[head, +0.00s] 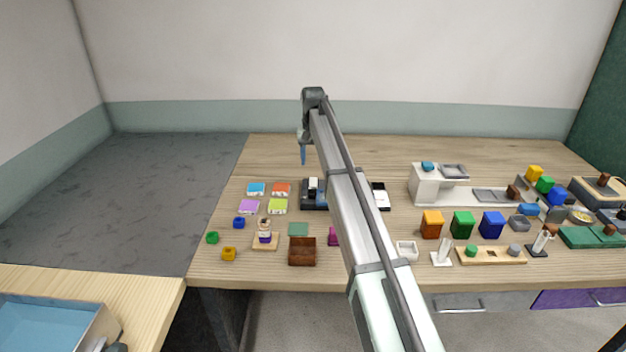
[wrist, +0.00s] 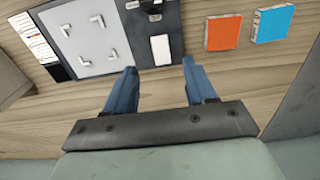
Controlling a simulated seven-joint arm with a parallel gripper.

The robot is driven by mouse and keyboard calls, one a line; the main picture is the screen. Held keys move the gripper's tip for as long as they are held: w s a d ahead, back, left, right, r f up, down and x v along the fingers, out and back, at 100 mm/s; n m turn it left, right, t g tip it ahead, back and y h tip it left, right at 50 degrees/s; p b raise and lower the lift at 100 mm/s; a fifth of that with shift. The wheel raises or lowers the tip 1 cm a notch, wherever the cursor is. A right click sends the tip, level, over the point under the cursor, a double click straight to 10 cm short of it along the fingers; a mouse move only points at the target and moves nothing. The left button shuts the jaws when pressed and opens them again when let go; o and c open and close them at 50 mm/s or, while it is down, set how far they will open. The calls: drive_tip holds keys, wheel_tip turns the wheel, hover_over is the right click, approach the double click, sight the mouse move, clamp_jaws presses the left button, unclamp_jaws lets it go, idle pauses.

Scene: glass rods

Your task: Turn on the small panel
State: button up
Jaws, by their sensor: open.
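The small dark panel (head: 307,196) stands on the wooden table near the middle in the head view, partly hidden behind my arm. In the wrist view the dark panel (wrist: 178,28) carries a white switch piece (wrist: 160,49) and small silver parts near the top edge. My gripper (wrist: 160,88) is open and empty, its two blue fingers spread. In the wrist view its fingertips appear just below the panel's near edge, with the white switch piece between their lines. In the head view my gripper (head: 303,157) hangs above the table, behind the panel.
A grey plate with corner brackets (wrist: 85,38) adjoins the panel. Orange (wrist: 223,32) and blue (wrist: 272,23) tiles lie beside it. A brown box (head: 302,252) and small blocks stand in front. Several coloured bins, including a green one (head: 462,225), stand at right. The table's back is clear.

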sight(313, 184)
wheel_tip(313, 184, down, 9)
drive_tip(key=shift+r, duration=0.2)
drive_tip(key=shift+c, duration=0.2)
clamp_jaws()
drive_tip(key=shift+w+g, duration=0.4)
drive_tip(key=shift+g, duration=0.1)
drive_tip(key=shift+r+g, duration=0.1)
drive_tip(key=shift+g, duration=0.7)
drive_tip(key=shift+o, duration=0.2)
unclamp_jaws()
drive_tip(key=shift+r, duration=0.1)
